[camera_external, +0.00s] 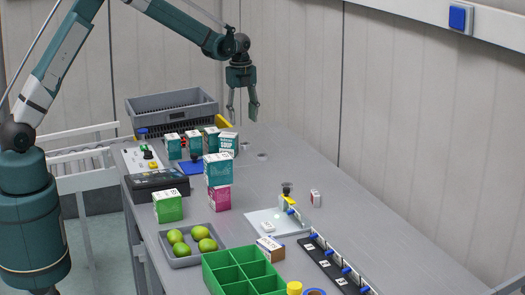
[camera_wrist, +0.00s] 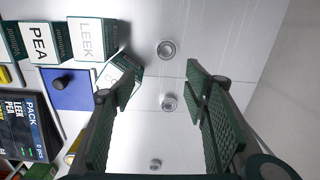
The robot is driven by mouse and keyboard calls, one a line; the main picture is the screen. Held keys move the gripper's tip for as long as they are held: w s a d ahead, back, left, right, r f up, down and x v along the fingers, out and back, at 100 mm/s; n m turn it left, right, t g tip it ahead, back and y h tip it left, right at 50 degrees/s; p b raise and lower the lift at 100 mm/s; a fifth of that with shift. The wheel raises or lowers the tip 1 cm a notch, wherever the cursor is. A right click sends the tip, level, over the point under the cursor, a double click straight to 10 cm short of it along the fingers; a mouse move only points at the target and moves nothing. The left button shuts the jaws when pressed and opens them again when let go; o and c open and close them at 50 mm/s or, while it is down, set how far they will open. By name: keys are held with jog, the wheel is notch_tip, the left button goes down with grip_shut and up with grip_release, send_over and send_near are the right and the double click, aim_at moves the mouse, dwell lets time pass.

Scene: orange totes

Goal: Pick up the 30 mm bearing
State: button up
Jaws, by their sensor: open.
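Small round metal rings that look like bearings lie on the grey table. In the wrist view one is at the top (camera_wrist: 166,50), one in the middle (camera_wrist: 169,102) and one near the bottom edge (camera_wrist: 155,165). Which is the 30 mm bearing I cannot tell. In the external view small rings show at the table's far part, one near the boxes (camera_external: 244,146) and one to its right (camera_external: 262,156). My gripper (camera_external: 242,115) is open, pointing down, above the table's far end. In the wrist view its fingers (camera_wrist: 150,85) are spread, with the middle ring seen between them, apart from both.
Seed-style boxes, including PEA (camera_wrist: 39,43) and LEEK (camera_wrist: 92,40), stand left of the rings beside a blue mat (camera_wrist: 70,98). A grey crate (camera_external: 172,108) stands at the back. A lime tray (camera_external: 180,260) and green divided box (camera_external: 240,275) are nearer. Table right of the rings is clear.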

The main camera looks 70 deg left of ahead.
aim_at(245, 144)
jog(key=shift+m, duration=0.5)
jog(key=shift+w+a+f, duration=0.25)
jog(key=shift+a+f, duration=0.1)
jog(key=shift+f, duration=0.3)
jog(key=shift+w+a+f, duration=0.25)
jog(key=shift+a+f, duration=0.1)
jog(key=shift+f, duration=0.3)
jog(key=shift+w+a+f, duration=0.25)
jog(key=shift+a+f, duration=0.1)
jog(key=shift+f, duration=0.3)
jog(key=shift+f, duration=1.3)
jog(key=shift+w+f, duration=0.1)
jog(key=shift+f, duration=2.5)
jog(key=c, duration=1)
